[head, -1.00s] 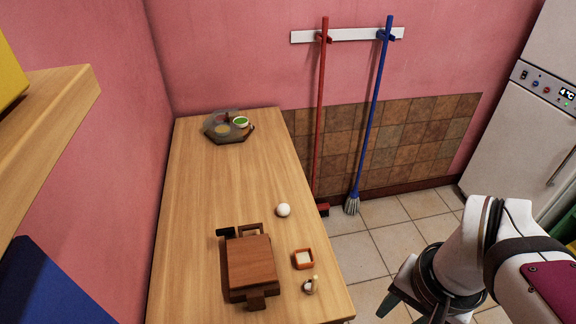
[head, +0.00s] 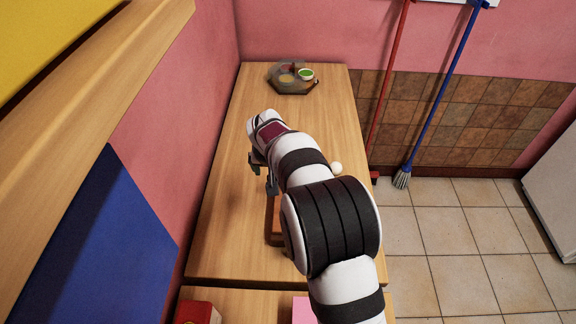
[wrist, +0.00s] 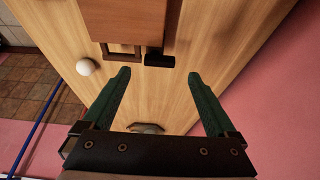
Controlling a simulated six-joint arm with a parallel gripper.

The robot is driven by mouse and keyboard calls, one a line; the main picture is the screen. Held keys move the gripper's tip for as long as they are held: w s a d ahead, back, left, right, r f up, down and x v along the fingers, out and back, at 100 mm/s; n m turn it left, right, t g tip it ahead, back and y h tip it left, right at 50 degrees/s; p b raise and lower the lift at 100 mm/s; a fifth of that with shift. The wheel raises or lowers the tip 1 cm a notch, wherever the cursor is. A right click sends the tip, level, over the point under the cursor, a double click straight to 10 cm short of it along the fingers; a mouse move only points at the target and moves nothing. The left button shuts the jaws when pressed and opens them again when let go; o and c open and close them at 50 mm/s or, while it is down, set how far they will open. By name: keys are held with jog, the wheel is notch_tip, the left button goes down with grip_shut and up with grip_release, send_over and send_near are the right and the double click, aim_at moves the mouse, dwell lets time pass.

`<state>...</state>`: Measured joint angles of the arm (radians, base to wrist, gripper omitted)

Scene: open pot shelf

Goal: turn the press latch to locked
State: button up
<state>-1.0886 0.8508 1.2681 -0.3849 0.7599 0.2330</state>
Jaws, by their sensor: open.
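The wooden press (wrist: 128,18) is at the top of the wrist view, cut off by its edge. A square wooden frame (wrist: 122,51) sticks out from it, with a small black block (wrist: 158,60) beside the frame. The black block may be the latch; I cannot tell its setting. In the head view my arm hides most of the press (head: 272,222). My gripper (wrist: 160,75) is open and empty above the table. In the wrist view its fingertips lie just below the black block, apart from it in the picture. My gripper (head: 263,176) also shows in the head view.
A white ball (head: 337,168) lies near the table's right edge. A dark tray with small bowls (head: 290,88) stands at the table's far end. The pink wall runs along the left side. The wooden table (head: 225,215) is clear left of my arm.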

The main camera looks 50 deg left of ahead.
jog(key=x, duration=0.5)
jog(key=c, duration=1.4)
jog(key=shift+o, duration=0.2)
jog(key=shift+r, duration=0.1)
